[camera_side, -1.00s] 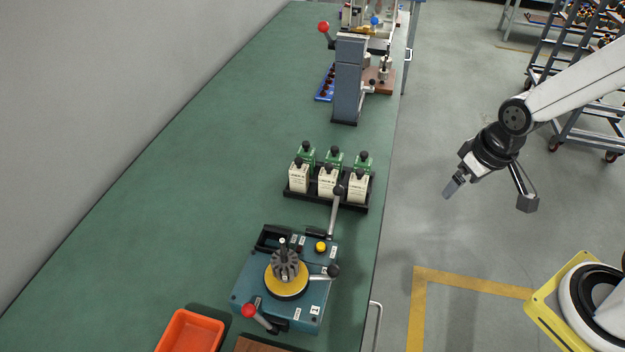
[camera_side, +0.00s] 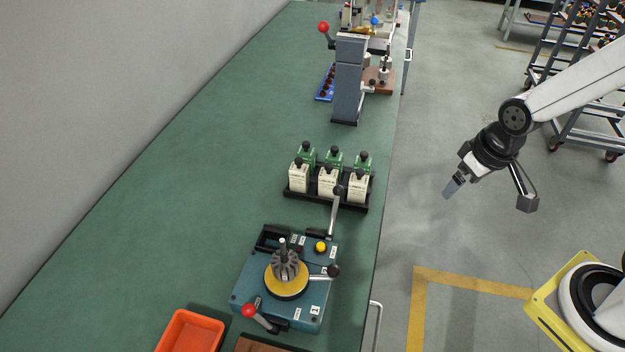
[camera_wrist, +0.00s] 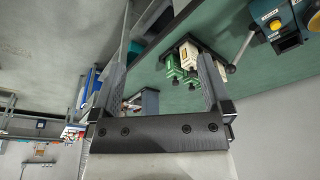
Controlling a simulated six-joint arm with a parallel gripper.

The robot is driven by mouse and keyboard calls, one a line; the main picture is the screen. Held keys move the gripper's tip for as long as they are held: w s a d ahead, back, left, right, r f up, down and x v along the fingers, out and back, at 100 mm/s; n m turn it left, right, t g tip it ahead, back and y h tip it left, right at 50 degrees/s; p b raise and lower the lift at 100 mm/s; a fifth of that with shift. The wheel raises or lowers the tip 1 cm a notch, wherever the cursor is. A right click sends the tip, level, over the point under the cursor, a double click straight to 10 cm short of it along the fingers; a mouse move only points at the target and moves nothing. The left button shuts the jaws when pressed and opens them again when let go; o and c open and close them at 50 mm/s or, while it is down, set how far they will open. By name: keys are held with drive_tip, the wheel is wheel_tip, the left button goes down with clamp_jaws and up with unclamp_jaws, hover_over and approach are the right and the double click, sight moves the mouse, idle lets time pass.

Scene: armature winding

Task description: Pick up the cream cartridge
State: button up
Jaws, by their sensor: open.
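Cream cartridges with dark knobs stand upright in the front row of a black rack on the green bench in the side view: a left one (camera_side: 299,178), a middle one (camera_side: 327,182) and a right one (camera_side: 358,186). Green cartridges (camera_side: 334,158) stand behind them. My gripper (camera_side: 450,190) is off the bench, over the floor to the right of the rack. In the wrist view its two fingers (camera_wrist: 160,85) are spread apart with nothing held between them. A cream cartridge (camera_wrist: 188,55) and green ones (camera_wrist: 185,75) show beyond the fingers, partly cut off by the right finger.
A blue winding fixture (camera_side: 312,296) with levers stands in front of the rack. An orange bin (camera_side: 190,332) is at the front left. A grey column press (camera_side: 348,85) stands farther back. Bare bench (camera_side: 200,170) lies left of the rack.

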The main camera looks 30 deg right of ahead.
drive_tip(key=n+t+y, duration=0.1)
drive_tip(key=n+y, duration=0.2)
drive_tip(key=n, duration=0.4)
hover_over(302, 161)
drive_tip(key=s+d, duration=0.1)
drive_tip(key=s, duration=0.1)
drive_tip(key=f, duration=0.7)
drive_tip(key=shift+w+d+f, duration=0.15)
drive_tip(key=shift+w+d, duration=0.05)
drive_tip(key=shift+f, duration=0.1)
drive_tip(key=shift+x, duration=1.2)
drive_tip(key=shift+f, duration=0.1)
drive_tip(key=shift+x, duration=2.5)
